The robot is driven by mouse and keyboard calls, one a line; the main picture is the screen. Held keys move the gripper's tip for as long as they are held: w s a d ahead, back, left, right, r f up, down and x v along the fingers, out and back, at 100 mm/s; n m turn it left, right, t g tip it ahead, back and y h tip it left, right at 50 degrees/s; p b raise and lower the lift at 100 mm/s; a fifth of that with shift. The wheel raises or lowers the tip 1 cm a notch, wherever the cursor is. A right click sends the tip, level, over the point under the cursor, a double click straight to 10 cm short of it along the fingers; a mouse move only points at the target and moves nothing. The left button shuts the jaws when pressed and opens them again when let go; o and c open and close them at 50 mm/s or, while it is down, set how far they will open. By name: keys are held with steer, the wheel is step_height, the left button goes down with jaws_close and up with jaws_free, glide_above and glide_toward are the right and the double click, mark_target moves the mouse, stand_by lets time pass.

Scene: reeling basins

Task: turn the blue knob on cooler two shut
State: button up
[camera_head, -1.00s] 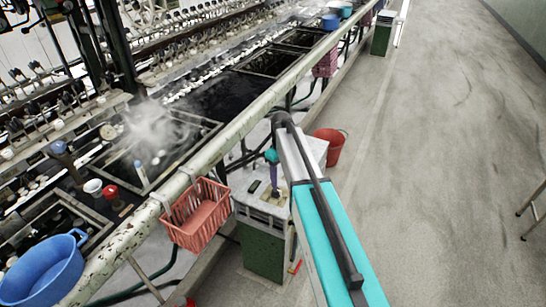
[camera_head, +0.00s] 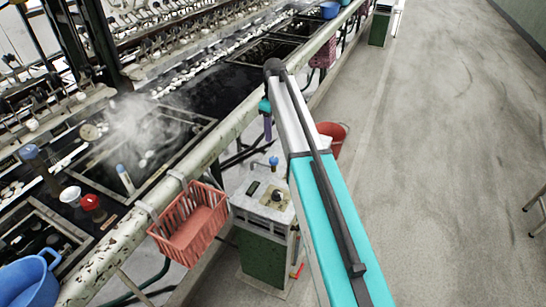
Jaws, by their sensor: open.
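A cooler (camera_head: 264,246) with a green body and a pale top stands on the floor beside the basin bench. A small blue knob (camera_head: 273,161) stands on a thin stem at the back of its top. I see no number on the cooler, so I cannot tell whether it is cooler two. My gripper (camera_head: 267,136) hangs from the arm's far end, above and apart from the knob in the picture. It is open and appears empty. Its fingers are small and their gap is hard to see. My arm crosses the picture just right of the cooler.
A coral basket (camera_head: 190,228) hangs on the bench rail (camera_head: 210,147) left of the cooler. A red bucket (camera_head: 333,137) stands behind my arm. Steaming basins (camera_head: 150,140) lie left. A blue basin (camera_head: 32,284) is at lower left.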

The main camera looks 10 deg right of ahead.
mark_target(274, 159)
steer(key=shift+f, duration=0.1)
steer(key=shift+s+f+p, duration=0.1)
steer(key=shift+f+p, duration=0.75)
steer(key=shift+f, duration=6)
steer(key=shift+c, duration=0.4)
steer(key=c, duration=1)
steer(key=shift+o, duration=0.2)
